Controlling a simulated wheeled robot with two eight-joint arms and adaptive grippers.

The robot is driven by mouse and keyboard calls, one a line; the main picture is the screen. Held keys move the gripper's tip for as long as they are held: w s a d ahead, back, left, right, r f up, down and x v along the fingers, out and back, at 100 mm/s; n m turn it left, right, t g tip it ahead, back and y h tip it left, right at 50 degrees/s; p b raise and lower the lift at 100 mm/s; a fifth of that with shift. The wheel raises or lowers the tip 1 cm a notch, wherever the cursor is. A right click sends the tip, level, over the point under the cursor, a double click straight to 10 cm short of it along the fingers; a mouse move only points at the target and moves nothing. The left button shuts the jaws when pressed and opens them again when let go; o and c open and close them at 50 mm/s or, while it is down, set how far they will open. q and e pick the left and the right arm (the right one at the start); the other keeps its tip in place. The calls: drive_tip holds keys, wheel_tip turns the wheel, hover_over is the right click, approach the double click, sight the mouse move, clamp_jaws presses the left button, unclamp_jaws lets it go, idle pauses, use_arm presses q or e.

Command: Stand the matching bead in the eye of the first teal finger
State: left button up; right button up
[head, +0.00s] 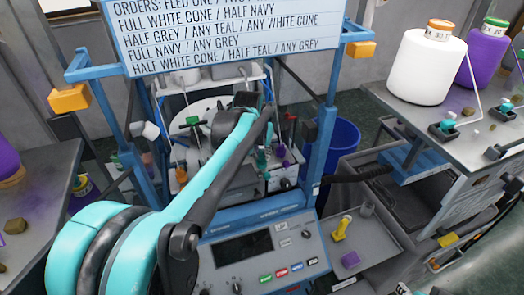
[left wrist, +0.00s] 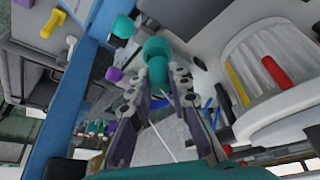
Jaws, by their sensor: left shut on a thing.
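My left gripper (left wrist: 160,82) is shut on a teal bead (left wrist: 157,50) in the left wrist view, with a rounded end showing beyond the fingertips. Another teal rounded piece (left wrist: 123,26) is just past it, apart from the held bead in the picture. A purple piece (left wrist: 114,74) is left of the fingers. In the head view my left arm reaches into the blue-framed knitting machine and hides much of it. Teal (head: 262,160), purple (head: 280,152) and orange (head: 181,173) fingers show around it. I cannot make out the eye of the first teal finger. My right gripper is not in view.
A pale drum (left wrist: 270,85) with yellow and red pieces is close on the right in the wrist view. A blue frame (head: 318,140) and order board (head: 230,38) enclose the machine. A control panel (head: 265,245) is in front. A white cone (head: 425,75) stands on the right table.

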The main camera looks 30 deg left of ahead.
use_arm(q)
drive_tip(key=shift+f+b, duration=0.4)
drive_tip(key=shift+f, duration=0.15)
idle(0.7)
drive_tip(key=o, duration=0.8)
drive_tip(key=v, duration=1.2)
